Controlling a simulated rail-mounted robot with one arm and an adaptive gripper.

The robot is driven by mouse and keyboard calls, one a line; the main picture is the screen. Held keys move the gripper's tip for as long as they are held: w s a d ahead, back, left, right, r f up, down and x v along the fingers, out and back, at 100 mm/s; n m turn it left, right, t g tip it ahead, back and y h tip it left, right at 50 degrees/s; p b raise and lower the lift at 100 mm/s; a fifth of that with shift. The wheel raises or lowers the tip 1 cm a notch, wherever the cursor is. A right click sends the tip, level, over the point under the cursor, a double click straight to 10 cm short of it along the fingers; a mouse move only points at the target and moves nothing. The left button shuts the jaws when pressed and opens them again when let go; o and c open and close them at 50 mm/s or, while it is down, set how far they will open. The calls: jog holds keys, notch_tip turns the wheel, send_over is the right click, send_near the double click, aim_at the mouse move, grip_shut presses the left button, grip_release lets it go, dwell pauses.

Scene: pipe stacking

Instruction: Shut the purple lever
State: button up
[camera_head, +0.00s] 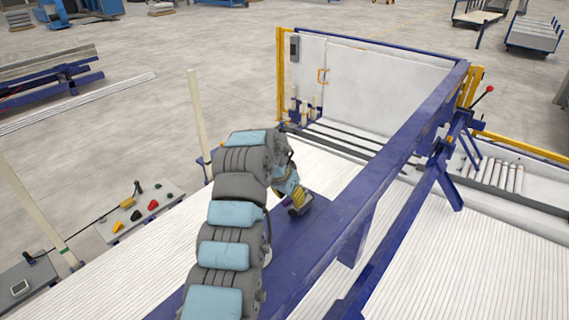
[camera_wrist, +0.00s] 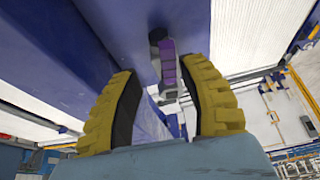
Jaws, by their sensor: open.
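The purple lever (camera_wrist: 168,66) shows in the wrist view, ahead of my gripper and above the gap between its fingers. It has a ribbed purple grip and a dark end, and it sits beside a blue beam. My gripper (camera_wrist: 162,82) is open, with its two yellow ribbed fingers spread apart and nothing between their pads. The lever looks a little beyond the fingertips; I cannot tell whether anything touches.
A long blue beam (camera_head: 375,170) runs diagonally close to the right of my arm. White pipes (camera_head: 480,265) lie in rows on both sides. A lever with a red knob (camera_head: 490,89) stands at the right. A grey table (camera_head: 165,213) with coloured pieces is at the left.

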jog(key=b+v, duration=0.3)
jog(key=v, duration=1.3)
jog(key=shift+a, duration=0.1)
